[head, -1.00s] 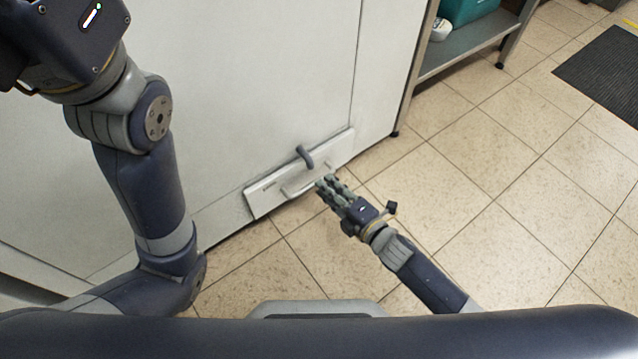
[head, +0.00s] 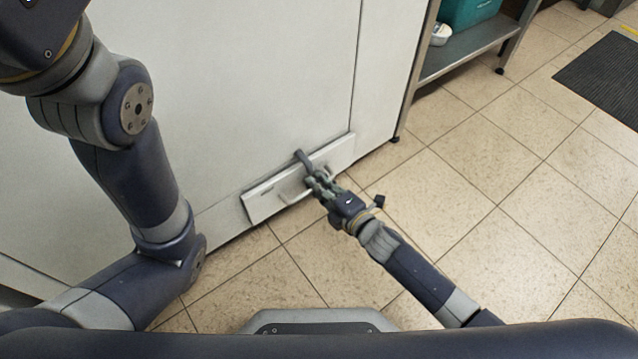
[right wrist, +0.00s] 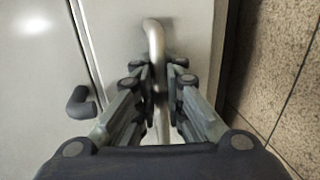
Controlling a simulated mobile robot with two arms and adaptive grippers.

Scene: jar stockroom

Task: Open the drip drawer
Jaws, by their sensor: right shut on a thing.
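The drip drawer (head: 262,203) has a low, wide, pale front at the foot of the white cabinet. I see no clear gap behind its front. Its bar handle (head: 287,199) shows left of my right gripper (head: 313,180), which hides the handle's right part. In the right wrist view the metallic handle (right wrist: 153,38) runs down between the fingers of my right gripper (right wrist: 160,78), which is shut on it. A dark grey hooked catch (head: 305,160) sits at the drawer's top edge; it also shows left of the fingers in the right wrist view (right wrist: 82,102). My left gripper is out of view.
The white cabinet (head: 250,90) fills the left and middle. A grey shelf unit (head: 470,53) with a teal bin (head: 468,10) stands right of it. A dark mat (head: 610,80) lies far right. The tiled floor (head: 480,180) before the drawer and to the right is clear.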

